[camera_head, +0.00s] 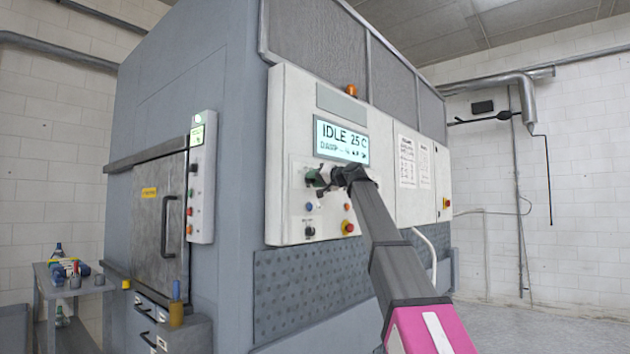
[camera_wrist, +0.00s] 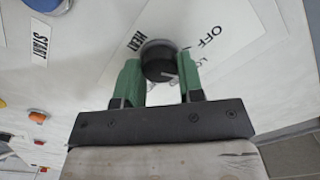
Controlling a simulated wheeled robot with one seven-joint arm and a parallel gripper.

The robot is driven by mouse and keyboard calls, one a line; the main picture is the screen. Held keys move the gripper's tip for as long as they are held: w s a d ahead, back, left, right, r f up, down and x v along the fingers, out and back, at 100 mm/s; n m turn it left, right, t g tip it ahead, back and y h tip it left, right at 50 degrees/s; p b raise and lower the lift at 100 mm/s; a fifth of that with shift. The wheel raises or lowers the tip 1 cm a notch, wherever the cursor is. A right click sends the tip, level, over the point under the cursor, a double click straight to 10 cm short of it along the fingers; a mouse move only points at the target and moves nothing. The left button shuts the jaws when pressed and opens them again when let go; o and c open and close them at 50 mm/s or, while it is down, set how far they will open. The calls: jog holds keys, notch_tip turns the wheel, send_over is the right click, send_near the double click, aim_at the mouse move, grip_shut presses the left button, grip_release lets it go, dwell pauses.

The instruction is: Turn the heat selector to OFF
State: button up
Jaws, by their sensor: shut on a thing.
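The heat selector is a round black knob (camera_wrist: 158,58) on the white control panel (camera_head: 285,110). In the wrist view the word HEAT is printed beside it on the left, and OFF is printed on the label plate (camera_wrist: 212,48) to its right. A pale mark shows on the knob's lower right; I cannot tell for certain which setting it points to. My gripper (camera_wrist: 160,72) has its green fingers on either side of the knob, shut on it. In the head view my gripper (camera_head: 322,179) is at the panel below the display and hides the knob.
The display (camera_head: 341,141) above reads IDLE 25 C. Several buttons and a red emergency knob (camera_head: 347,227) sit below my gripper. An orange lamp (camera_head: 351,90) sticks out on top. A START label (camera_wrist: 40,45) is to the left in the wrist view.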

jog(key=shift+n, duration=3.7)
jog(key=o, duration=0.9)
jog(key=shift+d, duration=0.1)
jog(key=v, duration=1)
jog(key=shift+s+d+r, duration=0.1)
jog(key=shift+s+d, duration=0.1)
jog(key=shift+s, duration=0.1)
